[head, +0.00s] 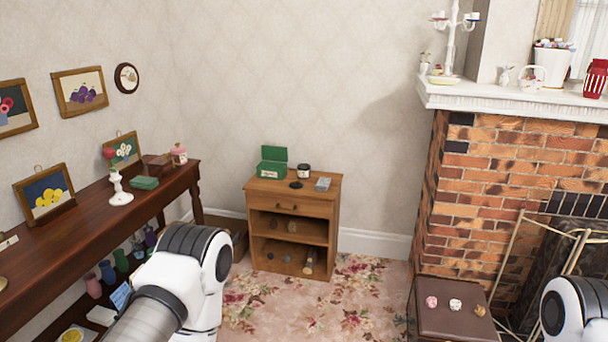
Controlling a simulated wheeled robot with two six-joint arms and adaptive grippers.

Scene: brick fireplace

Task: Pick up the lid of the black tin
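A small dark tin (304,171) with a pale label stands upright on top of the small wooden cabinet (259,191) by the back wall. A flat black disc, which looks like the lid (296,184), lies on the cabinet top in front of the tin and a little to its left, apart from it. White and dark links of my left arm show at the lower left, and a white part of my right arm shows at the lower right corner. Neither gripper shows in the head view.
An open green box (273,164) and a grey box (323,184) flank the lid. A long dark side table (80,218) runs along the left wall. A brown stool (453,325) and brick fireplace (505,170) are on the right. Floral carpet (350,300) lies clear before the cabinet.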

